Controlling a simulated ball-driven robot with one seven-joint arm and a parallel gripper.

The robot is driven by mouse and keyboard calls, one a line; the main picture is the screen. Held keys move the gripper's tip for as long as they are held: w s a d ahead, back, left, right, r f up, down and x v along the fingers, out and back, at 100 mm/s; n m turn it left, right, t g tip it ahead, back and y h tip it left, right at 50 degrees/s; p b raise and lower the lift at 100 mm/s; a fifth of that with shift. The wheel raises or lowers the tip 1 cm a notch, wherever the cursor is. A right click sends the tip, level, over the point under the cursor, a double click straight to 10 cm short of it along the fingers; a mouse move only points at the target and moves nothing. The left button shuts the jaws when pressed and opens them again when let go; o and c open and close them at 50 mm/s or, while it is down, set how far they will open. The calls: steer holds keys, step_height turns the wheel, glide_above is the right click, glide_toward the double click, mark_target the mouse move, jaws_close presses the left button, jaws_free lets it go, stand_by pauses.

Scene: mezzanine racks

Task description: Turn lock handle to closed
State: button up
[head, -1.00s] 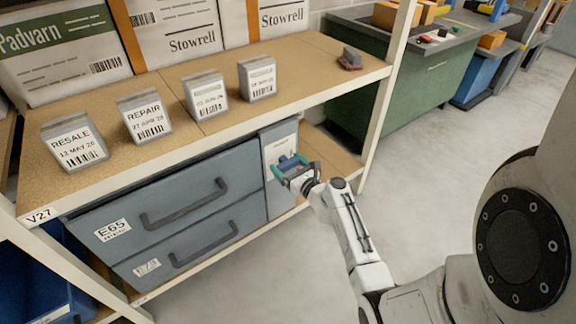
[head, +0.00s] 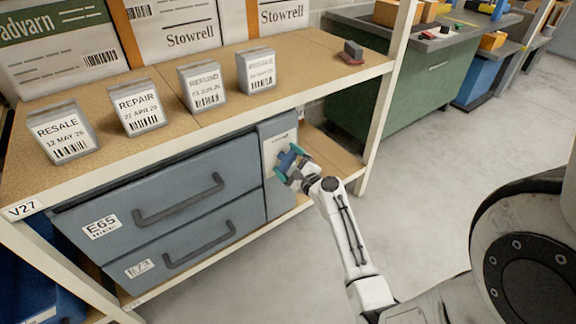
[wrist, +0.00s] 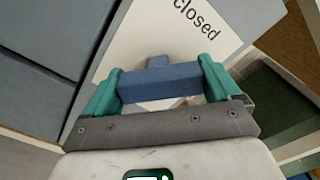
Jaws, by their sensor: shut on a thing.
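The lock handle (head: 286,161) is blue and sits on a pale plate (head: 270,150) on the narrow grey-blue panel beside the drawers. In the wrist view the handle (wrist: 158,87) is a blue bar lying across between my teal fingertips, with a blue stub behind it. My gripper (head: 289,163) is shut on the handle, one finger at each end. In the head view the gripper is rolled, one fingertip high and the other low. The wrist view shows the word "closed" on the plate (wrist: 145,35), tilted. Other markings are hidden or too small to read.
Two drawers (head: 150,190) with dark pull handles are left of the panel. The wooden shelf (head: 215,130) above bears several labelled blocks and a small grey-and-red item (head: 352,53). A cream rack post (head: 390,95) stands to the right. Open floor (head: 450,150) lies beyond it.

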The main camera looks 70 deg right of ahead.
steer(key=n+b, duration=0.1)
steer(key=n, duration=0.1)
steer(key=n+b, duration=0.1)
steer(key=n, duration=0.1)
steer(key=shift+f+n+b, duration=0.2)
steer(key=shift+n+b, duration=0.1)
steer(key=shift+b, duration=0.1)
steer(key=shift+r+n+b, duration=0.1)
steer(key=shift+n+b, duration=1)
steer(key=shift+n, duration=0.8)
steer(key=o, duration=0.8)
steer(key=shift+c, duration=0.2)
steer(key=v, duration=1.1)
steer(key=shift+p, duration=0.3)
steer(key=shift+w+a, duration=0.1)
